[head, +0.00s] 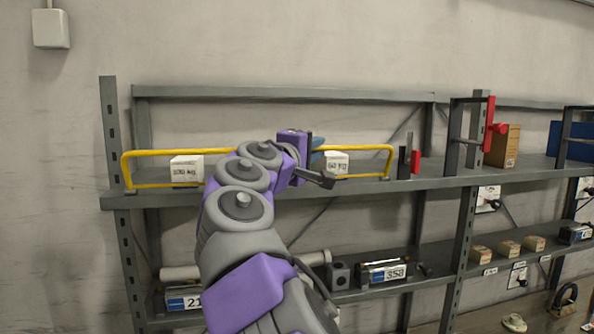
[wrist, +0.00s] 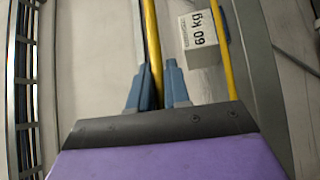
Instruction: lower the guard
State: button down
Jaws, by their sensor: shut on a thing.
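The yellow guard (head: 365,148) is a tube frame along the front edge of the upper shelf (head: 437,182). It stands upright, its top bar well above the shelf edge. My gripper (head: 316,151) is at the top bar, right of its middle. In the wrist view the blue-grey fingers of my gripper (wrist: 157,88) close on the yellow top bar (wrist: 152,35). A second yellow bar (wrist: 222,50) runs roughly alongside, to the right. My arm hides the middle of the guard in the head view.
A white "100 KG" box (head: 186,168) and a "60 kg" box (head: 336,163) sit on the shelf by the guard. A black and red item (head: 415,161) stands just right of it. The lower shelf (head: 435,279) holds several items.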

jog(key=s+d+f+m+h+b, duration=0.1)
jog(key=s+f+m+h+b, duration=0.1)
jog(key=b, duration=0.6)
jog(key=s+d+f+m+t+h+b, duration=0.1)
jog(key=s+f+m+h+b, duration=0.2)
jog(key=f+m+h+b, duration=0.2)
jog(key=m+b, duration=0.3)
jog(key=shift+s+f+t+h, duration=0.2)
jog(key=shift+t+h, duration=0.1)
jog(key=shift+h, duration=0.1)
jog(key=shift+f, duration=0.25)
dwell(0.4)
